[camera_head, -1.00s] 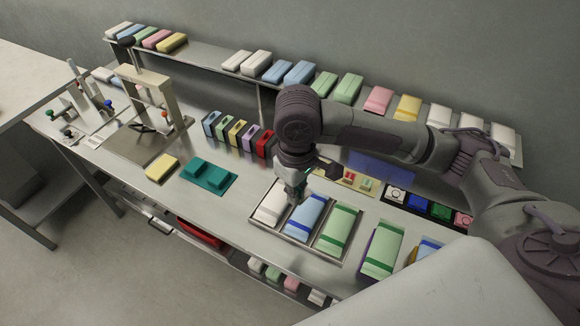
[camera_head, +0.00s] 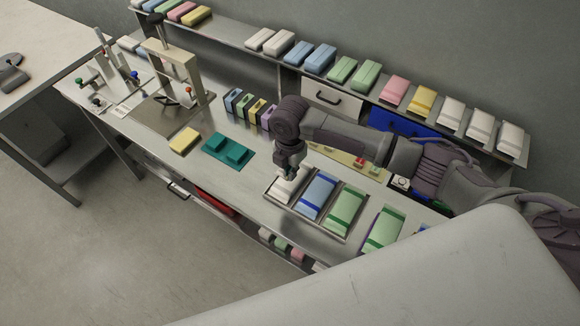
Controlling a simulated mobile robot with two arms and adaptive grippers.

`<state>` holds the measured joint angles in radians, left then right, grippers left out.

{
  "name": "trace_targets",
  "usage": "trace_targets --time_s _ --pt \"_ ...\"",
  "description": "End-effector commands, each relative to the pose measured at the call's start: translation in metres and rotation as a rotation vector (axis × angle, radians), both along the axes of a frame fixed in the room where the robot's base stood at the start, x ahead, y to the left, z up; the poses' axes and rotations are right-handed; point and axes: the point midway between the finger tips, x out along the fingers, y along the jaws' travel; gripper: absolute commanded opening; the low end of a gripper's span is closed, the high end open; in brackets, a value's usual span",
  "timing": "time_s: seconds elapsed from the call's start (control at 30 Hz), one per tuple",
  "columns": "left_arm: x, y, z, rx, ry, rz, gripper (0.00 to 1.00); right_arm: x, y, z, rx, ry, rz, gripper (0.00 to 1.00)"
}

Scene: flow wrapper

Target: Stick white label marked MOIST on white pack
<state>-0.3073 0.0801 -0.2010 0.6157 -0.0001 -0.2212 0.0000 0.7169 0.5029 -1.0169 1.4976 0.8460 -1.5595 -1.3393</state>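A white pack (camera_head: 280,193) lies in the left place of a metal tray (camera_head: 303,211) on the bench, beside a blue-banded pack (camera_head: 318,193) and a green pack (camera_head: 346,209). My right gripper (camera_head: 289,176) points down over the white pack and hides part of it. Whether its fingers touch the pack, or hold a label, is too small to tell. No label marked MOIST can be made out. My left gripper is not in view.
A teal block fixture (camera_head: 228,151) and a yellow block (camera_head: 185,139) lie left of the tray. A press-like stand (camera_head: 185,75) is at the bench's left end. Packs line the back shelf. Another green pack (camera_head: 384,229) lies right of the tray.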

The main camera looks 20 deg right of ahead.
Motion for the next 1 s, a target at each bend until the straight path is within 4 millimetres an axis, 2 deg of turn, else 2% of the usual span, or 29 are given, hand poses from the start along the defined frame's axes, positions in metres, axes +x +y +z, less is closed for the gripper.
trace_targets --time_s 0.27,0.47,0.83,0.9,1.0 --pt "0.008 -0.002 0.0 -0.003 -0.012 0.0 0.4 0.001 0.0 -0.009 0.001 0.001 0.093 0.0" --pt "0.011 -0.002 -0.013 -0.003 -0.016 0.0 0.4 0.001 0.0 -0.022 0.001 0.001 0.091 0.0" --pt "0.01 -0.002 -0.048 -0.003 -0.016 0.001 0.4 0.001 -0.001 -0.055 0.0 0.0 0.09 0.0" --pt "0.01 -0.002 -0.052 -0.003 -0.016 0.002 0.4 0.001 -0.001 -0.058 0.0 0.0 0.09 0.0" --pt "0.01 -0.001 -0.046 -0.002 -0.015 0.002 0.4 0.001 0.0 -0.059 0.001 0.001 0.09 0.0"
